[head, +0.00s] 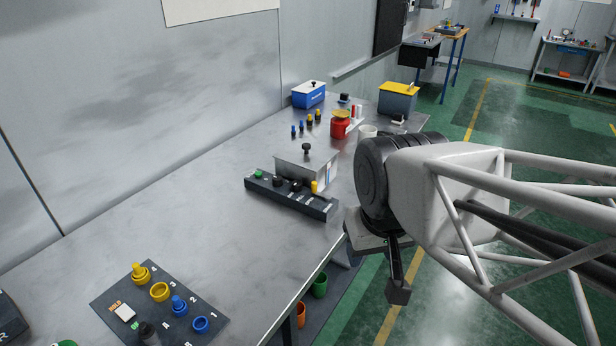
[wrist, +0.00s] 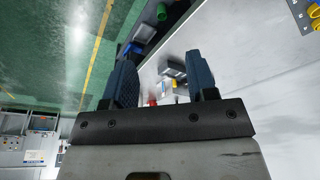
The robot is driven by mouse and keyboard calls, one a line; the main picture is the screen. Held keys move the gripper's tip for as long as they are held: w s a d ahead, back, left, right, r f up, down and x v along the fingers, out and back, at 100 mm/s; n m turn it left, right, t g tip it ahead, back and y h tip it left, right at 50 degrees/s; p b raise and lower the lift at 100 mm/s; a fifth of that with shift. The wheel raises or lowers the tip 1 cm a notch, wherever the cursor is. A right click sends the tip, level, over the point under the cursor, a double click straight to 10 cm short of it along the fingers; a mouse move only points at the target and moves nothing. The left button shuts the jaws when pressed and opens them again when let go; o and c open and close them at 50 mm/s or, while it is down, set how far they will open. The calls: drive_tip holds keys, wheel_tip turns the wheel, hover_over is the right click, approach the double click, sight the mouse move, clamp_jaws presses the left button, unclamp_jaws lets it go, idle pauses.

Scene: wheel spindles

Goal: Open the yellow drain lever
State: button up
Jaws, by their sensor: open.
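A small yellow upright part (head: 314,186), which looks like the drain lever, stands at the front of a grey metal box (head: 302,168) with a black knob on top. Its exact shape is too small to tell. In the wrist view a grey box (wrist: 174,69) with yellow on it shows between the fingers, small and far off. My gripper (head: 398,288) hangs past the table's front edge, to the right of the box and apart from it. In the wrist view my gripper (wrist: 162,82) has its two fingers spread, with nothing held between them.
A black strip (head: 290,196) with a green button and knobs lies before the box. A dark board (head: 160,305) with yellow and blue pegs and rings lies nearer. A red can (head: 340,124) and a blue box (head: 309,94) stand behind. The table's middle (head: 215,205) is bare.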

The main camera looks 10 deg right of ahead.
drive_tip(key=shift+w, duration=0.3)
drive_tip(key=shift+c, duration=0.4)
drive_tip(key=t, duration=0.2)
approach(315, 183)
drive_tip(key=shift+x, duration=1.15)
drive_tip(key=shift+f, duration=0.1)
drive_tip(key=shift+x, duration=3.8)
clamp_jaws()
